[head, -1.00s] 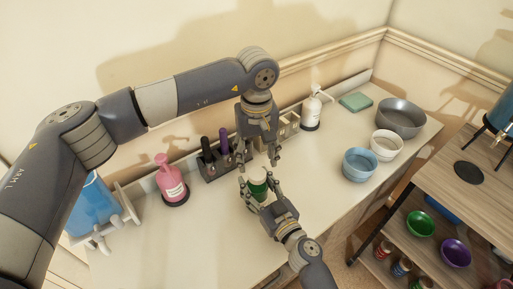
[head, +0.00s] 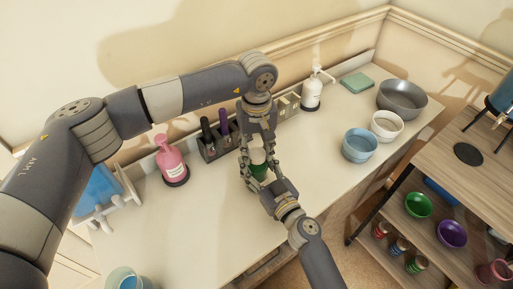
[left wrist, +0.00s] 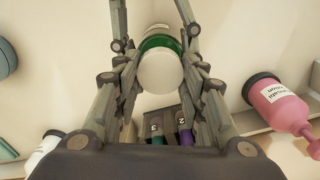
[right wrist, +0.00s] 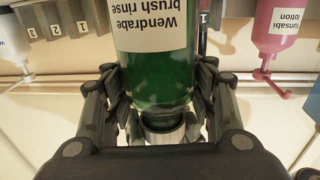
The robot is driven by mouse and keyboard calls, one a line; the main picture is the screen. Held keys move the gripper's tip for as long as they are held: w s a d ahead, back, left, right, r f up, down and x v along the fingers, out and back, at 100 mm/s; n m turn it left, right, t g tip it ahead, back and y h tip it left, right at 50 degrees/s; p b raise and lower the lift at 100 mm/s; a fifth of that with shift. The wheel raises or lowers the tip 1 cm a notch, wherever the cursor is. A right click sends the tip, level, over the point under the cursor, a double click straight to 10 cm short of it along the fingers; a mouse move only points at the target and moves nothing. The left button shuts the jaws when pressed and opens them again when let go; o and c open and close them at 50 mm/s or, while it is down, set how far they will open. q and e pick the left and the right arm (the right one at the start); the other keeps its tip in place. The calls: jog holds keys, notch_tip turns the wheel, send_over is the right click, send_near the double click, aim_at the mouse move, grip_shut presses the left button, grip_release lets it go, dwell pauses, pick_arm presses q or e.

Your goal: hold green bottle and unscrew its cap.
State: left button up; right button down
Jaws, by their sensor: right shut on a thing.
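The green bottle (head: 259,172) stands upright over the white table, with its white cap (head: 258,155) on top. My left gripper (head: 258,163) points down over the bottle from above. In the left wrist view the cap (left wrist: 161,72) lies between its open fingers, with the green body (left wrist: 160,42) beyond; whether they touch the cap is unclear. My right gripper (head: 262,183) is shut on the bottle from the front. In the right wrist view the bottle (right wrist: 153,72) shows its label upside down, "Wendrabe brush rinse"; the finger contact is partly hidden.
A dark holder (head: 218,145) with markers stands close behind the grippers. A pink lotion bottle (head: 171,160) is to their left. A white pump bottle (head: 312,93), a blue bowl (head: 359,146) and other bowls stand to the right. The table's front middle is clear.

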pick_arm(q)
jog(key=n, duration=0.4)
jog(key=shift+a, duration=0.1)
jog(key=n, duration=0.5)
jog(key=shift+s, duration=0.1)
jog(key=n, duration=0.5)
jog(key=shift+s, duration=0.1)
jog(key=n, duration=0.3)
jog(key=shift+n, duration=0.3)
jog(key=n, duration=0.5)
jog(key=shift+s, duration=0.15)
jog(key=n, duration=1)
jog(key=shift+d, duration=0.2)
jog(key=n, duration=0.3)
jog(key=shift+r, duration=0.1)
